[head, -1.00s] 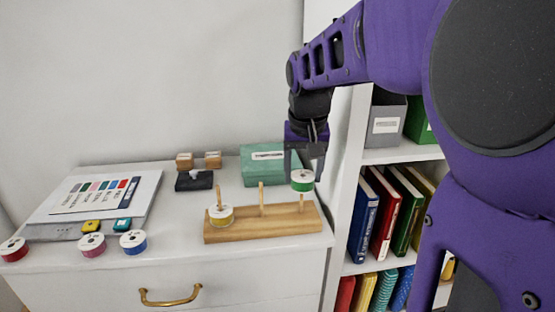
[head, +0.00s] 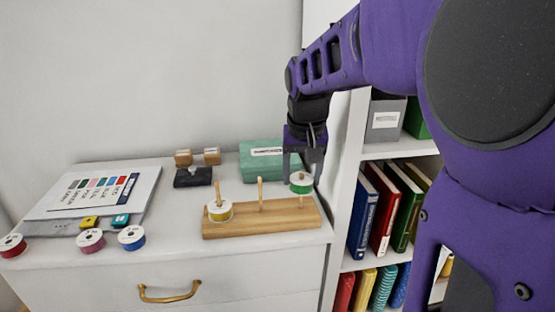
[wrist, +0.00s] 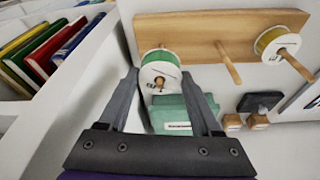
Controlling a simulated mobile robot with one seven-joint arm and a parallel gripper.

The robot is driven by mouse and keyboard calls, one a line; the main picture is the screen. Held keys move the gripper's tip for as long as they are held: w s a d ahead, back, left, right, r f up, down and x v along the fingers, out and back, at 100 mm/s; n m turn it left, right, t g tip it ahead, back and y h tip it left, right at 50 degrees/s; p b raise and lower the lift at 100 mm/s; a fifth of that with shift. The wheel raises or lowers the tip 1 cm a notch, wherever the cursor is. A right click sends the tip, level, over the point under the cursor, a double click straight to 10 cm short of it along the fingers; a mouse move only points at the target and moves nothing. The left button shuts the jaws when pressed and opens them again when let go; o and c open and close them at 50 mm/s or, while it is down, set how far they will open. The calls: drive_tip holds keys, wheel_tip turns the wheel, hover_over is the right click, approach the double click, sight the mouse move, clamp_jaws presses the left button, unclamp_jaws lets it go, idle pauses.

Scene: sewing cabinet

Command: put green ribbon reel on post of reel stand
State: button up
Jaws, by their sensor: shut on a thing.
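The green ribbon reel (head: 301,184) has white faces and is held between the fingertips of my gripper (head: 304,168). It sits at the right-hand post of the wooden reel stand (head: 255,228), above the base. In the wrist view the green reel (wrist: 160,72) is between the two fingers (wrist: 161,80), and a brown post tip shows in its centre hole. A piece of that post shows between the reel and the board. The middle post (head: 260,194) is bare. A yellow reel (head: 220,212) is around the left post.
A teal box (head: 262,165) stands close behind the stand, and a dark pad with wooden blocks (head: 193,178) is further left. Red, pink and blue reels (head: 132,238) lie at the front left by a colour card. A bookshelf (head: 390,150) is to the right.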

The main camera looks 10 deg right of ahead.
drive_tip(key=shift+f, duration=0.55)
drive_tip(key=o, duration=1.4)
